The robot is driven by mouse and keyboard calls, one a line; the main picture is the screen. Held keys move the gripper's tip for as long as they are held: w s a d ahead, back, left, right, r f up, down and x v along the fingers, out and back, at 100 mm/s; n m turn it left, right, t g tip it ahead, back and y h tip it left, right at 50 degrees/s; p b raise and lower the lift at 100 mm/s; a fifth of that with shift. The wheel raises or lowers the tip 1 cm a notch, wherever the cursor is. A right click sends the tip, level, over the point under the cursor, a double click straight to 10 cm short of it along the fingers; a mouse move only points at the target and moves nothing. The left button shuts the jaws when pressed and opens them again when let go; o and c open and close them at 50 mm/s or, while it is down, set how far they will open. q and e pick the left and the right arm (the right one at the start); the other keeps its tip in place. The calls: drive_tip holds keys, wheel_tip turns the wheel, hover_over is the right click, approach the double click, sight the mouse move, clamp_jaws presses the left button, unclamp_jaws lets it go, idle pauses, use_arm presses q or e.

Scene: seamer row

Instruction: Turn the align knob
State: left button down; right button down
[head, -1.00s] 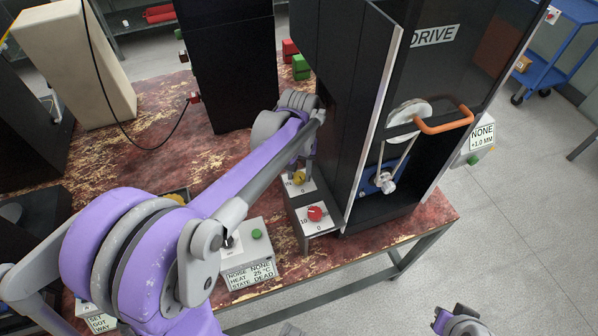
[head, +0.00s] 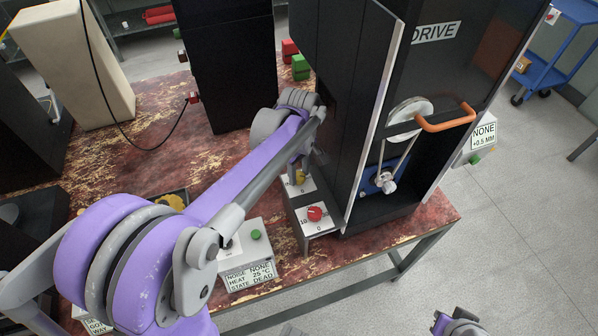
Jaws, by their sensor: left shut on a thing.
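A yellow knob (head: 299,178) sits on a small white dial panel at the left foot of the tall black drive cabinet. My left gripper (head: 303,164) reaches down from above and is shut on this knob, partly hiding it. No word naming the knob is readable, so I cannot confirm from its label that it is the align knob. A red knob (head: 315,214) with a 0 to 10 scale sits just in front of it, untouched. A readout (head: 483,137) at the cabinet's right shows NONE and +0.5 MM. A part of my right arm shows at the bottom right; its fingers are not clear.
A status box (head: 245,255) with a green button reads NOISE NONE, HEAT 25 °C, STATE DEAD. A black cable lies at the back left. Open floor is at the right.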

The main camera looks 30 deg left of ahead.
sight(299, 176)
use_arm(q)
drive_tip(key=shift+n, duration=1)
drive_tip(key=shift+c, duration=2.1)
unclamp_jaws()
wheel_tip(299, 176, up, 11)
drive_tip(key=shift+p, duration=0.35)
drive_tip(key=shift+f, duration=0.1)
